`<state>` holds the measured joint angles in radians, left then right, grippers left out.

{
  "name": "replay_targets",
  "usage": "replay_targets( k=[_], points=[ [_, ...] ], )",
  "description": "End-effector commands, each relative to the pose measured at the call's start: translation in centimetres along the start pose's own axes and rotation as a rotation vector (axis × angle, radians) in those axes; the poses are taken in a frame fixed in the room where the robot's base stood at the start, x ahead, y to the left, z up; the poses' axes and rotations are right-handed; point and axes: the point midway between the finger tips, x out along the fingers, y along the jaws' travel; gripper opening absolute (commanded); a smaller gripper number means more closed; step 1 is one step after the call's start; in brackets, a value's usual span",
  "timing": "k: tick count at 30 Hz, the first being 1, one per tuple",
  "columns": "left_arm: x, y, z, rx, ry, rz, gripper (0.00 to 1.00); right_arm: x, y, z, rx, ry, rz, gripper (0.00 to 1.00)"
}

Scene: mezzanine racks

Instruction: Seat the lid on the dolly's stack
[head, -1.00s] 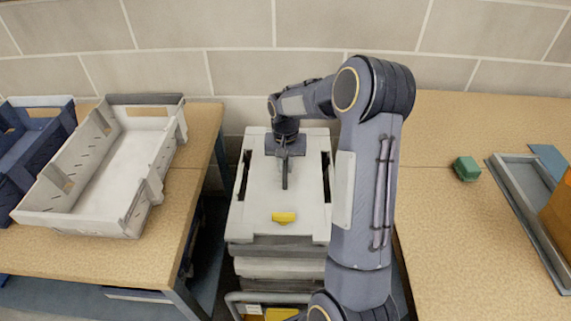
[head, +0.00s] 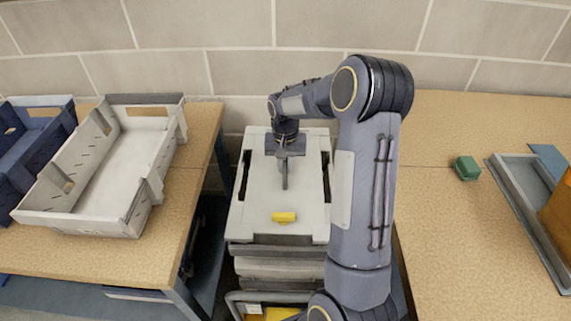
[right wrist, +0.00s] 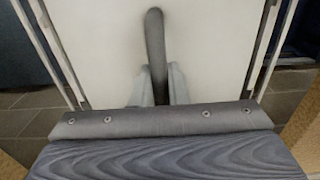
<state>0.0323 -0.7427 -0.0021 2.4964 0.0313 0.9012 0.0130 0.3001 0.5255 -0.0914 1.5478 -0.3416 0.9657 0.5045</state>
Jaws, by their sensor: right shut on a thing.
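The lid (head: 262,205) is a pale grey rectangular panel with dark side slots and a yellow tab (head: 284,217) near its front edge. It lies over the stack of grey crates (head: 275,268) on the dolly (head: 262,299), between the two tables. Whether it is fully seated or slightly above the stack I cannot tell. My right gripper (head: 284,180) points down at the lid's middle and is shut on its dark handle. The right wrist view shows the handle (right wrist: 154,45) rising between the fingers (right wrist: 156,85) over the pale lid (right wrist: 210,50). My left gripper is out of view.
A white open crate (head: 65,222) and a blue crate (head: 20,160) stand on the left table (head: 130,262). The right table (head: 470,250) holds a small green block (head: 466,168) and a grey tray (head: 525,215) with an orange item (head: 560,210). A block wall (head: 340,25) stands behind.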

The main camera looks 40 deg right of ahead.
Motion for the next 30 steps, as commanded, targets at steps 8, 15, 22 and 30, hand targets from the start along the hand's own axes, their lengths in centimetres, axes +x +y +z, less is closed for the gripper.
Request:
replay_targets(
  k=[8,15,22,30],
  points=[
    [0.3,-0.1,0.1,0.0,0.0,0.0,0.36,0.5,0.0,0.0,0.0,0.001,0.0,0.0],
    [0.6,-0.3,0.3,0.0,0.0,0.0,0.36,0.9,0.0,0.0,0.0,0.001,-0.001,0.0],
    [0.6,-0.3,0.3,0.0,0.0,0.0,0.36,1.1,0.0,0.0,0.0,0.001,-0.001,0.23],
    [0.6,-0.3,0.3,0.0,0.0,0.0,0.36,1.1,0.0,0.0,0.0,-0.001,0.0,0.23]
  ],
)
